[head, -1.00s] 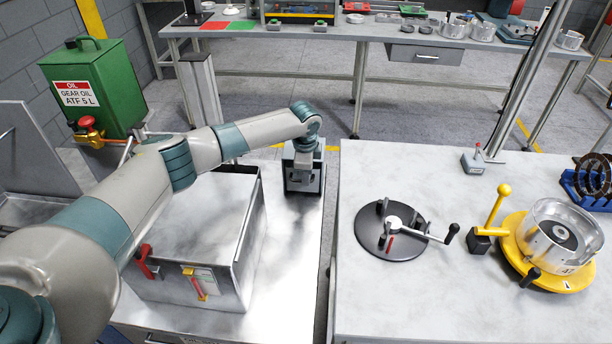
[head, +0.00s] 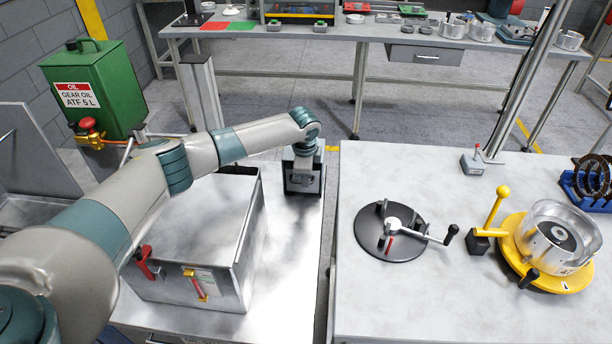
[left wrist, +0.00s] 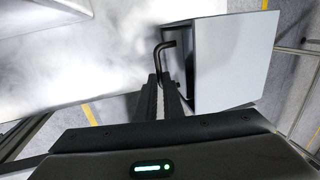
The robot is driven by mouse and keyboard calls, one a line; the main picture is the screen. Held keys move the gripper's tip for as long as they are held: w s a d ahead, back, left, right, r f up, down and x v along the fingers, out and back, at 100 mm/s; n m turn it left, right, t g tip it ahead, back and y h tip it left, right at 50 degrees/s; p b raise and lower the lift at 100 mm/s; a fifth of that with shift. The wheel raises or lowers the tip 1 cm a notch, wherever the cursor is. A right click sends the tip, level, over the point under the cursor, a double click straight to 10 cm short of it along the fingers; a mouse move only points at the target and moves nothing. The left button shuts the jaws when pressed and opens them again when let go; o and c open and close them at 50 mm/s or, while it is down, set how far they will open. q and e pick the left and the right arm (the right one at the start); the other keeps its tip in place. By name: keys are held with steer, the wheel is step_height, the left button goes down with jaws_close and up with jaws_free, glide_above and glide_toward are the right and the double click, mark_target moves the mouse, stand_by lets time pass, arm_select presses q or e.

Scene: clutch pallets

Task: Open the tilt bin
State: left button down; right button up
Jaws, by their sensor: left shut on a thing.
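The tilt bin (left wrist: 228,62) appears to be the blue-grey box in the left wrist view, right of centre. A black L-shaped handle (left wrist: 167,46) stands at its left side. My left gripper (left wrist: 164,82) is shut on this handle, its two dark fingers close together. In the head view my left gripper (head: 303,172) reaches down to the far right part of the metal bench. There the hand and wrist hide most of the bin and the handle. I cannot tell how far the bin is tilted. My right gripper is not in view.
A metal box (head: 195,240) with a red handle stands under my left arm. A green oil can (head: 95,88) is at the left. Right of a narrow gap, a pale table (head: 440,300) carries a black round fixture (head: 370,243) and a yellow fixture (head: 515,250).

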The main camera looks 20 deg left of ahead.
arm_select(q)
steer(key=shift+s+d+f+t+y+p, duration=0.2)
steer(key=shift+s+f+t+p, duration=0.25)
steer(key=shift+s+t+p, duration=0.2)
steer(key=shift+s+d+f+t+y+p, duration=0.15)
steer(key=shift+s+f+t+p, duration=0.25)
steer(key=shift+s+t+p, duration=0.3)
steer(key=shift+s+d+f+t+y+p, duration=0.2)
steer(key=shift+s+f+t+p, duration=0.25)
steer(key=shift+s+t+p, duration=0.2)
steer(key=shift+s+d+f+p, duration=0.1)
steer(key=shift+s+f+p, duration=0.15)
steer(key=shift+f, duration=0.3)
steer(key=shift+s+d+f+p, duration=0.15)
steer(key=shift+s+f, duration=0.2)
steer(key=shift+f, duration=0.2)
steer(key=c, duration=1.9)
jaws_free()
steer(key=shift+s, duration=0.1)
steer(key=shift+r, duration=0.15)
steer(key=b+v, duration=0.3)
steer(key=v, duration=1.4)
steer(key=shift+r, duration=0.15)
